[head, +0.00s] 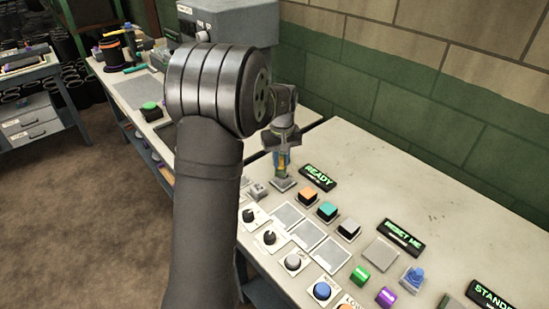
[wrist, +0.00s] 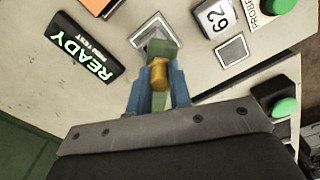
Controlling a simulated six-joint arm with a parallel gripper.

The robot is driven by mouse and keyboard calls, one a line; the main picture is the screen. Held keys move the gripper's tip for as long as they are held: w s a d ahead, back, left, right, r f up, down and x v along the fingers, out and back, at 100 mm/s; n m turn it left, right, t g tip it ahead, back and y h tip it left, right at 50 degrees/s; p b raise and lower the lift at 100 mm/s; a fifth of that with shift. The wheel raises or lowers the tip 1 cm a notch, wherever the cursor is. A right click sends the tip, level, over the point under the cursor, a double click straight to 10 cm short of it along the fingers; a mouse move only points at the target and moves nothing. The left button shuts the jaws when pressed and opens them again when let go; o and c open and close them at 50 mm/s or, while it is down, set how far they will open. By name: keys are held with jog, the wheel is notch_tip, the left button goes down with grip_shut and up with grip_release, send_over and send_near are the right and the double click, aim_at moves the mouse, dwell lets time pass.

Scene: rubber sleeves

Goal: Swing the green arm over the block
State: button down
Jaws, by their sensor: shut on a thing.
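My gripper (wrist: 157,92) points down at the bench, its blue fingers shut around a green piece, which I take for the green arm (wrist: 165,50), with a yellow cylinder (wrist: 159,74) on it between the fingers. The green piece reaches to a small grey square base (wrist: 150,33) on the bench. In the head view my gripper (head: 282,160) is at this base (head: 283,184), left of the READY sign (head: 318,178). Which block is meant is unclear; orange (head: 308,199), teal (head: 327,211) and grey (head: 349,228) blocks sit in a row. The fingers hide part of the green piece.
Black knobs (head: 250,215) and grey pads (head: 287,215) lie along the bench's front edge. Other signs, purple and green cylinders (head: 385,297) and a blue part (head: 413,275) are at the right. The bench (head: 400,180) is clear towards the wall.

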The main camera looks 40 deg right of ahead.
jog(key=shift+s+d+r+n, duration=0.15)
jog(key=shift+s+d+n, duration=0.15)
jog(key=shift+d+n, duration=0.15)
jog(key=c, duration=1.3)
grip_release()
notch_tip(320, 180, up, 17)
jog(key=shift+r, duration=0.15)
notch_tip(320, 180, down, 18)
jog(key=shift+a+r, duration=0.1)
jog(key=shift+r, duration=0.15)
